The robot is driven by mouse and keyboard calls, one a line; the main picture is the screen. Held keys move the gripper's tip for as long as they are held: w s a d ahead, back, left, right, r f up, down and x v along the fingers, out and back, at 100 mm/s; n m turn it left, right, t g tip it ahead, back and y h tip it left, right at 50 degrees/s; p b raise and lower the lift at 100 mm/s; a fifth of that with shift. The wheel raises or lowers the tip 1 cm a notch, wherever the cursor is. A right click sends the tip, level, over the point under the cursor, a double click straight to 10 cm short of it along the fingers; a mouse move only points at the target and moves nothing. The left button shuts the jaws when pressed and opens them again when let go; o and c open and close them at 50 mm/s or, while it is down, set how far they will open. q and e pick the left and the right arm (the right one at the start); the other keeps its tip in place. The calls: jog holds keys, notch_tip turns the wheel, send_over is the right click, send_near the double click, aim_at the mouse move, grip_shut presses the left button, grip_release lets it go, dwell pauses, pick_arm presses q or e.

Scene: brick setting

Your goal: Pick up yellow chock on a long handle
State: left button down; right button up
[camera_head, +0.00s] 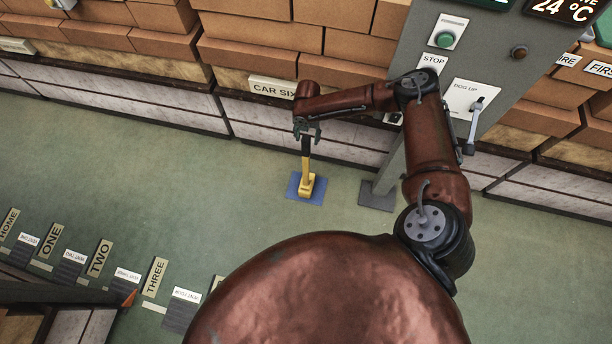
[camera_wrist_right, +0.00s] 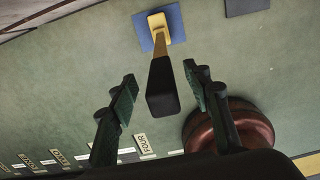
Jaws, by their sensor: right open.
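The yellow chock (camera_head: 307,186) stands on a blue square mat (camera_head: 319,197) on the green floor in the head view, its long handle upright with a black grip (camera_head: 305,146) on top. My right gripper (camera_head: 307,133) is right at the top of the handle. In the right wrist view the black grip (camera_wrist_right: 161,88) lies between the two open fingers of my right gripper (camera_wrist_right: 164,90), with clear space on both sides. The chock (camera_wrist_right: 157,22) and mat (camera_wrist_right: 176,24) show beyond it. My left gripper is not in view.
A grey control post (camera_head: 440,80) with a green button and a lever stands right of the chock on a dark base plate (camera_head: 377,196). Labelled signs (camera_head: 100,258) stand at lower left. The floor left of the mat is clear.

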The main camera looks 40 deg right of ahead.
jog(key=shift+r, duration=0.1)
grip_shut()
dwell(0.4)
dwell(0.3)
jog(key=shift+w+r, duration=0.15)
